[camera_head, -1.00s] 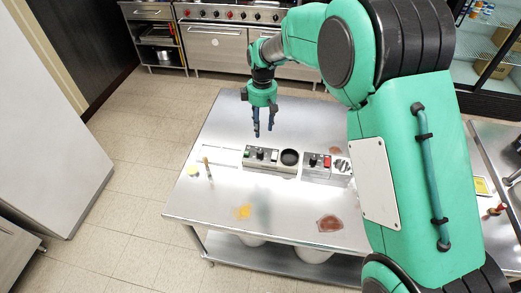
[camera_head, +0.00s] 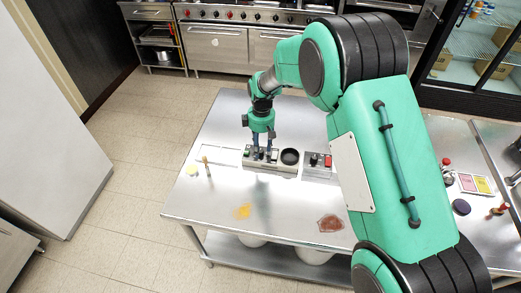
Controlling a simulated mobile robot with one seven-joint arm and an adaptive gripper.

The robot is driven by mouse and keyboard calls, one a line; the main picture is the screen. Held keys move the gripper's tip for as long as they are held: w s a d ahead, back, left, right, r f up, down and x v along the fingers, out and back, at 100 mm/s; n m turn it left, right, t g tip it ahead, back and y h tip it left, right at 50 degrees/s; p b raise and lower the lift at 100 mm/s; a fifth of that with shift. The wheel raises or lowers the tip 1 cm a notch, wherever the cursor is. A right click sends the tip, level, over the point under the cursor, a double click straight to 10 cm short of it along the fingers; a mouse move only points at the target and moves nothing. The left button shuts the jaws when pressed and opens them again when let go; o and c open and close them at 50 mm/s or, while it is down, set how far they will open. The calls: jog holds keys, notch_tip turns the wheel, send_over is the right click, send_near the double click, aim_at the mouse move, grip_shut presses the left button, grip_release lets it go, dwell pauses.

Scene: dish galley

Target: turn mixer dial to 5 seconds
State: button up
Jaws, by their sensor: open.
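The mixer (camera_head: 272,167) is a low grey box on the steel table, with a black round cup (camera_head: 290,156) on its right end. Its front-left part carries a green button and small dark controls, including what looks like the dial. My gripper (camera_head: 262,155) points down over these controls with its two blue fingers apart and empty. The fingertips are at the height of the panel or just above it, one on each side of the dial area. The fingers partly hide the dial, so I cannot read its setting or tell whether they touch it.
A second box (camera_head: 317,165) with a black knob and a red switch stands just right of the mixer. A brush-like tool (camera_head: 207,167), a yellow spill (camera_head: 243,211) and a reddish-brown patch (camera_head: 330,223) lie on the table (camera_head: 285,205).

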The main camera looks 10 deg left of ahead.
jog(key=shift+f, duration=0.65)
grip_shut()
jog(key=shift+m, duration=0.3)
jog(key=m+p, duration=0.2)
jog(key=m, duration=0.3)
jog(key=shift+d+m, duration=0.1)
jog(key=shift+m, duration=0.3)
jog(key=m+p, duration=0.1)
jog(key=m, duration=0.4)
jog(key=shift+s+m, duration=0.15)
jog(key=shift+m, duration=0.15)
